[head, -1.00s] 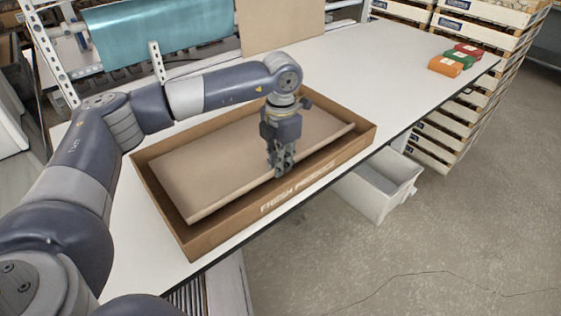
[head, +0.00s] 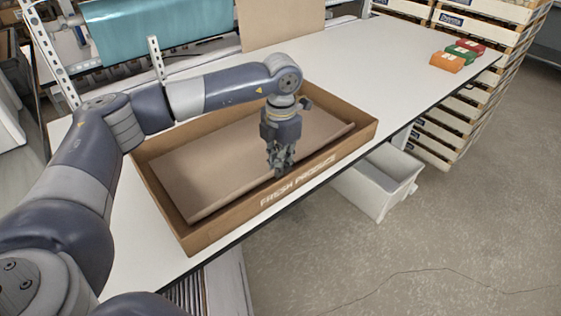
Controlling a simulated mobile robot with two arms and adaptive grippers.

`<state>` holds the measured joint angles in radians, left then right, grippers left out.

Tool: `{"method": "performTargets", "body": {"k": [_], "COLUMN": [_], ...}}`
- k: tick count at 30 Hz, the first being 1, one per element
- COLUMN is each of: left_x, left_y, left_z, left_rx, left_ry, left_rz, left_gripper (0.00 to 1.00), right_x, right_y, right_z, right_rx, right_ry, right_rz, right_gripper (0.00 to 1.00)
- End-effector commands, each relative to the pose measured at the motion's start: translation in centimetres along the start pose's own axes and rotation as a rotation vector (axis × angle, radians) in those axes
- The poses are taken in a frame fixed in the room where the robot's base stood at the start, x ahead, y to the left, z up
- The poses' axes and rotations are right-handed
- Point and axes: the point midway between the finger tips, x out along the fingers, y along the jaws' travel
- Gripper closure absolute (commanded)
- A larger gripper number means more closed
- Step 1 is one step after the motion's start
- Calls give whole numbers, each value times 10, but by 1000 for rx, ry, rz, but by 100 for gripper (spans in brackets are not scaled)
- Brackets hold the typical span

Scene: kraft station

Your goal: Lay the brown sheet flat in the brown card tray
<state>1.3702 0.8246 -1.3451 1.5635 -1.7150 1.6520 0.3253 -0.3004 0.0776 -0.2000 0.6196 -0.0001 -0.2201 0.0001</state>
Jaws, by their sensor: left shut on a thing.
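The brown card tray (head: 228,234) stands on the white table, with "FRESH PRODUCE" printed on its front wall. The brown sheet (head: 205,172) lies inside the tray's walls and covers most of its floor. Its front edge is curled up in a roll along the near side. My left gripper (head: 279,170) points down over the tray and is shut on the sheet's front edge, around the middle of that edge. The gripper hides a small part of the sheet behind it. My right gripper is not in view.
The white table (head: 375,65) is clear to the right of the tray. Orange, green and red packs (head: 446,62) sit at its far right end. A brown board (head: 280,22) and a teal roll (head: 155,28) are at the back. A white bin (head: 378,182) is below the table edge.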

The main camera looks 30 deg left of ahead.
Motion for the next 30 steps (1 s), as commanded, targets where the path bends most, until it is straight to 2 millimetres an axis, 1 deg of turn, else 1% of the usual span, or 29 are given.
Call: {"method": "performTargets", "body": {"k": [6,7,8,9,18,22,26,30], "left_x": [0,0,0,0,0,-6,-26,-57], "left_y": [0,0,0,0,0,0,0,0], "left_z": [0,0,0,0,0,1,2,2], "left_rx": [0,0,0,0,0,0,0,0], "left_ry": [-1,-1,-1,-1,-1,-3,-6,-6], "left_rz": [0,0,0,0,0,0,1,0], "left_gripper": [100,85,78,69,68,68,68,68], "right_x": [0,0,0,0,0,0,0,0], "right_y": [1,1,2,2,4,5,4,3], "right_z": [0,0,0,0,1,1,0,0], "right_rx": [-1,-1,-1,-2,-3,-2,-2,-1], "right_ry": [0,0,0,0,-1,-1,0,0], "right_rz": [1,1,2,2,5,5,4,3], "right_gripper": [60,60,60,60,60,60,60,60]}}
